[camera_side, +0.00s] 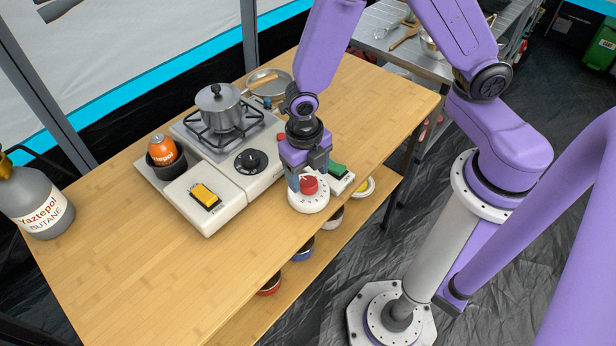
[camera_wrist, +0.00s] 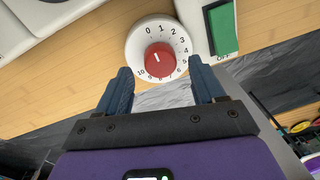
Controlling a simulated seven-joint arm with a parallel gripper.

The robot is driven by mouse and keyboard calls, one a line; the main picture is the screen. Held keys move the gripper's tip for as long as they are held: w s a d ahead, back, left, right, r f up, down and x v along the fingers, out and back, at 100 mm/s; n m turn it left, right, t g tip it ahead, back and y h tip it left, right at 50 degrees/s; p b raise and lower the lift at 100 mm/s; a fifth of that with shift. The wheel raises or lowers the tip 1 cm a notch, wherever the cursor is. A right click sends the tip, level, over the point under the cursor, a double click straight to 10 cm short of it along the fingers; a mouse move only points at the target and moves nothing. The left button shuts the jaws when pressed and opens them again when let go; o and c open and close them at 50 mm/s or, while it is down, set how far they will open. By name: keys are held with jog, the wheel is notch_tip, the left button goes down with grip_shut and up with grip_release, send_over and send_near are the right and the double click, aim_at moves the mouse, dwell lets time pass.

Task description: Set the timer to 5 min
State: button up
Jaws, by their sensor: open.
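The timer (camera_side: 311,202) is a white round dial with a red knob (camera_side: 309,185), near the table's front edge. In the wrist view the white dial (camera_wrist: 137,42) shows numbers from 0 to 10 around the red knob (camera_wrist: 160,61). A small white mark on the knob seems to point towards 0. My gripper (camera_side: 306,177) is right at the timer, above or beside the knob. In the wrist view its dark blue fingers (camera_wrist: 160,72) are spread, one on each side of the knob in the picture; contact cannot be told. Nothing is between them but the view of the knob.
A green switch (camera_side: 337,170) sits close right of the timer. A stove (camera_side: 262,178) with a black knob and a grey pot (camera_side: 219,108) stands behind-left, with a yellow switch (camera_side: 205,196). Bare wooden table (camera_side: 150,270) lies to the front left.

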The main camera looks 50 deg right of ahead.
aim_at(309, 185)
jog(key=shift+f, duration=1.2)
jog(key=c, duration=1.1)
jog(key=shift+o, duration=0.2)
jog(key=shift+m, duration=0.3)
